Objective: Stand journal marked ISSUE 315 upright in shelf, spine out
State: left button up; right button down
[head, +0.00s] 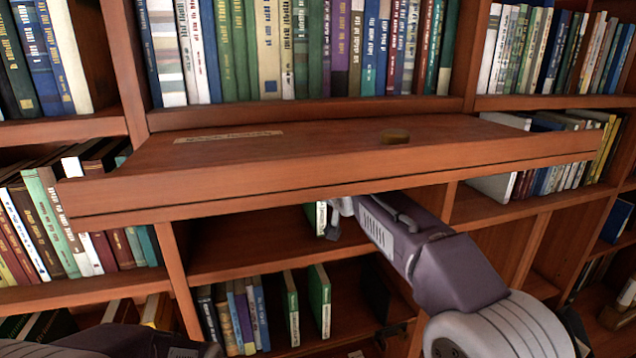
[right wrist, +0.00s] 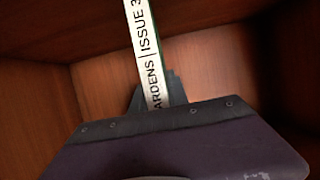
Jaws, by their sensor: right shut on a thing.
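My right gripper (head: 335,214) reaches in under the wooden ledge and is shut on a thin journal with a white spine and green cover (head: 320,217). In the right wrist view the spine (right wrist: 148,55) faces my gripper (right wrist: 158,97) and reads "ARDENS | ISSUE 3", with the rest of the number out of view. The journal stands roughly upright, slightly slanted in that view, inside an open shelf compartment (head: 240,245). I cannot tell whether its lower edge touches the shelf board. My left gripper is not in view.
The compartment around the journal looks otherwise empty, with bare wood walls (right wrist: 45,100). Below stand two green journals with white spines (head: 291,308) (head: 320,300) and other books (head: 240,315).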

jog(key=shift+s+r, duration=0.15)
jog(key=shift+s, duration=0.05)
jog(key=shift+w+f+b, duration=0.15)
jog(key=shift+f+b, duration=0.3)
jog(key=shift+f, duration=0.05)
jog(key=c, duration=1.2)
grip_release()
jog(key=shift+f, duration=0.1)
